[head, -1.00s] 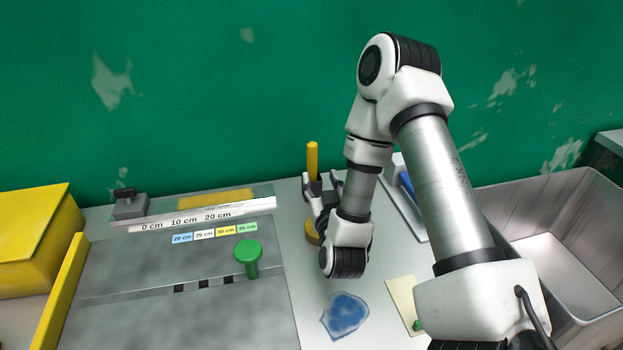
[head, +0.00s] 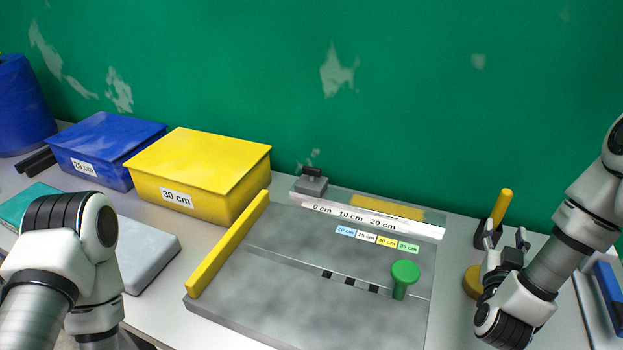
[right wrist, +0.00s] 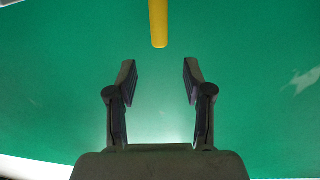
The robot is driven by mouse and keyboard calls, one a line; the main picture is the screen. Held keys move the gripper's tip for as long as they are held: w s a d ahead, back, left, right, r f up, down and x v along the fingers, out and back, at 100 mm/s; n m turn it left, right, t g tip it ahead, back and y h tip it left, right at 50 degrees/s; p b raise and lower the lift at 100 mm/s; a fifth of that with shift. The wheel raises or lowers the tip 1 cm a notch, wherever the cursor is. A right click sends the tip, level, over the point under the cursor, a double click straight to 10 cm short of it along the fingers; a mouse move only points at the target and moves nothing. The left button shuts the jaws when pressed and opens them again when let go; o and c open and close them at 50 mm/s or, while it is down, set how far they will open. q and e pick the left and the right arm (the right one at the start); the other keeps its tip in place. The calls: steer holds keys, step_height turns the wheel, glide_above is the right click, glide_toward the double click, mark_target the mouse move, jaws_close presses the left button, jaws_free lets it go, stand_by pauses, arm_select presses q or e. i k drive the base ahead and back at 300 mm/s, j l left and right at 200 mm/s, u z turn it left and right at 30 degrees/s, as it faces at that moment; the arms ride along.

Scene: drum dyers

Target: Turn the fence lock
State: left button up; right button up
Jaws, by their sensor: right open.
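A small grey block with a black knob (head: 312,177) sits at the left end of the white ruler strip (head: 372,222) on the grey board (head: 290,262). A green mushroom-shaped knob (head: 404,270) stands at the board's right. No label shows which part is the fence lock. My right gripper (head: 505,240) is open and empty right of the board, near an upright yellow handle (head: 503,206). The handle's lower part is partly hidden. In the right wrist view the yellow handle (right wrist: 158,22) hangs ahead of the open fingers (right wrist: 158,82). My left arm shows at left, its gripper out of view.
A yellow bar (head: 230,243) lines the board's left edge. A yellow 30 cm box (head: 200,168), a blue box (head: 100,150) and a pale grey slab (head: 143,262) stand farther left. A green wall closes the back.

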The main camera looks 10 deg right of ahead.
mark_target(313, 173)
steer(key=i+j+u, duration=0.15)
steer(key=j+u, duration=0.2)
steer(key=i+j+u, duration=0.2)
steer(key=u, duration=0.2)
steer(key=j, duration=0.1)
